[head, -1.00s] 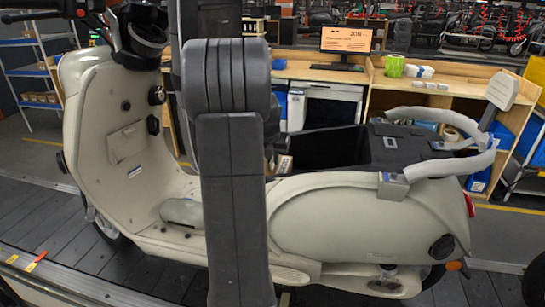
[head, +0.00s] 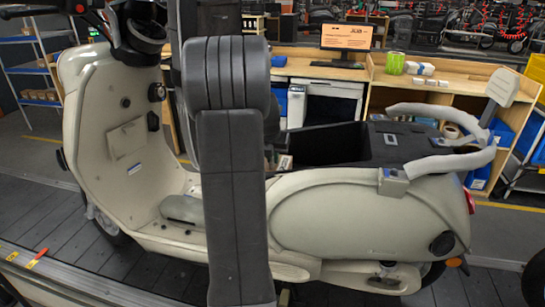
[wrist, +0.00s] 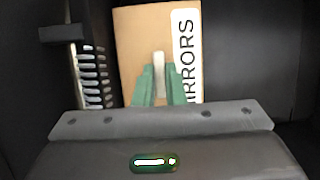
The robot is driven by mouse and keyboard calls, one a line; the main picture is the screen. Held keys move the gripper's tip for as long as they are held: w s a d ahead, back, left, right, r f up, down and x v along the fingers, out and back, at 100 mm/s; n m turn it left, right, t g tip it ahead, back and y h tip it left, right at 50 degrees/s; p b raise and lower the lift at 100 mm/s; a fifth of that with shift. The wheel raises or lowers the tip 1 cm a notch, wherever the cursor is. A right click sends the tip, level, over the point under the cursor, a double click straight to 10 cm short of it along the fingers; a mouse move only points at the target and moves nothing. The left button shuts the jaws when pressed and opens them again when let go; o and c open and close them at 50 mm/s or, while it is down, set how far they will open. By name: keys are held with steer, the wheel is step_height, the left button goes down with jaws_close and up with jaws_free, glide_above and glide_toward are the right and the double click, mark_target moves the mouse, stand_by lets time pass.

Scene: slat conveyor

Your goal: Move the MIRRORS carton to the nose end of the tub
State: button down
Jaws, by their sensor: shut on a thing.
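The MIRRORS carton (wrist: 140,50) is tan with a white label strip printed with black letters along its right side. It shows in the wrist view inside dark walls. My gripper (wrist: 160,92) has green fingers, shut on a pale grey upright tab at the carton's middle. The tab's join to the carton is not clear. In the head view the black tub (head: 330,143) is open in the scooter's body, behind my arm. My gripper and the carton cannot be made out there, and the arm hides the tub's left end.
The cream scooter (head: 345,215) stands on the dark slat conveyor (head: 60,215). A black lid or seat part (head: 400,140) and a grey-wrapped grab rail (head: 440,163) lie right of the tub. In the wrist view a ribbed pale thing (wrist: 92,75) stands left of the carton.

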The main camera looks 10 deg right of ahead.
steer(key=c, duration=1.4)
jaws_free()
steer(key=shift+r, duration=0.1)
steer(key=v, duration=1.3)
steer(key=shift+s+r+b, duration=0.2)
steer(key=shift+r+b, duration=0.05)
steer(key=shift+b, duration=0.1)
steer(key=x, duration=1.4)
steer(key=shift+w+a+p, duration=0.1)
steer(key=shift+p, duration=0.3)
steer(key=shift+r, duration=0.6)
